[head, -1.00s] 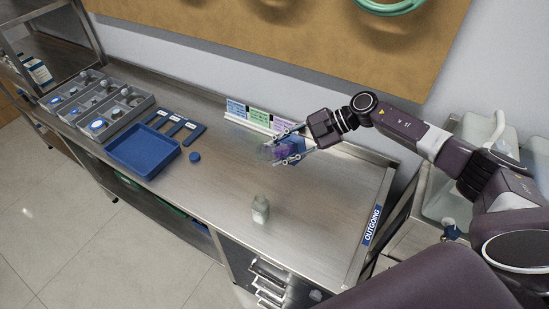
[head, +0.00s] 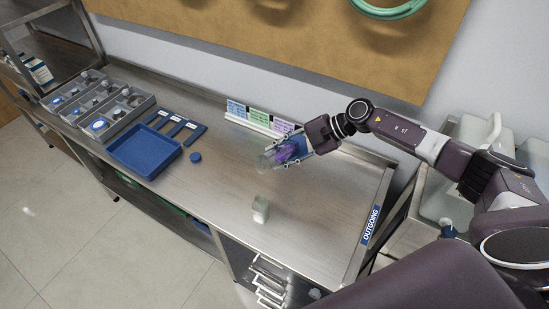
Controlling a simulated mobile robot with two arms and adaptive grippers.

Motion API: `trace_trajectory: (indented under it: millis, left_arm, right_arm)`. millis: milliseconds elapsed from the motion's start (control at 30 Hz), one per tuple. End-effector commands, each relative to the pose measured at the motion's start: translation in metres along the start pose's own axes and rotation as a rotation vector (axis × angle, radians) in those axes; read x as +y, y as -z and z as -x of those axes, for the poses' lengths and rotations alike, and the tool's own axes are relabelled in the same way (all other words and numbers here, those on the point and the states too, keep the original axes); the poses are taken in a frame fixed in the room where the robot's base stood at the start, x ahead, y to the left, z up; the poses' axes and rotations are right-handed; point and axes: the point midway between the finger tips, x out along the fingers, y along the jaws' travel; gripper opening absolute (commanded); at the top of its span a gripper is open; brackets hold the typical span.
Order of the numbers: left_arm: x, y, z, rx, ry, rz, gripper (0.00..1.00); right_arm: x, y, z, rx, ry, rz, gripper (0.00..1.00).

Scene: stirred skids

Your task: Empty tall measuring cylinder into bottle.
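A clear measuring cylinder (head: 268,163) holding purple liquid is in my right gripper (head: 284,152). It is tilted well over, with its clear end toward the lower left and a blue part at the gripper side. The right gripper's fingers lie along both sides of it and appear shut on it. A small pale, translucent bottle (head: 260,210) stands on the steel bench, below the cylinder's clear end in the picture and apart from it. I cannot see any liquid passing between them. My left gripper is out of view.
A round blue cap (head: 195,157) lies on the bench (head: 225,190) beside an empty blue tray (head: 118,162). Grey compartment bins (head: 140,103) stand at the left. Label cards (head: 258,115) stand at the back. The bench's right part, by the OUTGOING label (head: 372,225), is clear.

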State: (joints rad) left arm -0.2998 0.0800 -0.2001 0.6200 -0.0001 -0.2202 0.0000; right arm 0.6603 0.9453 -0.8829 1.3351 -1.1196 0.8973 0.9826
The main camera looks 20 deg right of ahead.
Motion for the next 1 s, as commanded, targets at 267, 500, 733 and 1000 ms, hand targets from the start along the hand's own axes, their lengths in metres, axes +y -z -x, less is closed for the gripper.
trace_trajectory:
  millis: [267,500,733,1000]
  left_arm:
    - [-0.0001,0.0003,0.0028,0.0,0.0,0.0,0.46]
    - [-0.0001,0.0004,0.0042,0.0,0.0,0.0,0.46]
    - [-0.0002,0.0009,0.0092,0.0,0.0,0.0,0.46]
    - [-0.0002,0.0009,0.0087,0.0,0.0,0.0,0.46]
  right_arm:
    - [-0.0006,-0.0018,-0.0011,-0.017,-0.001,0.02,0.0]
    - [-0.0014,-0.0023,-0.0017,-0.026,0.0,0.028,0.0]
    - [-0.0054,-0.0074,-0.0056,-0.074,-0.001,0.078,0.0]
    - [-0.0062,-0.0089,-0.0065,-0.081,-0.001,0.084,0.0]
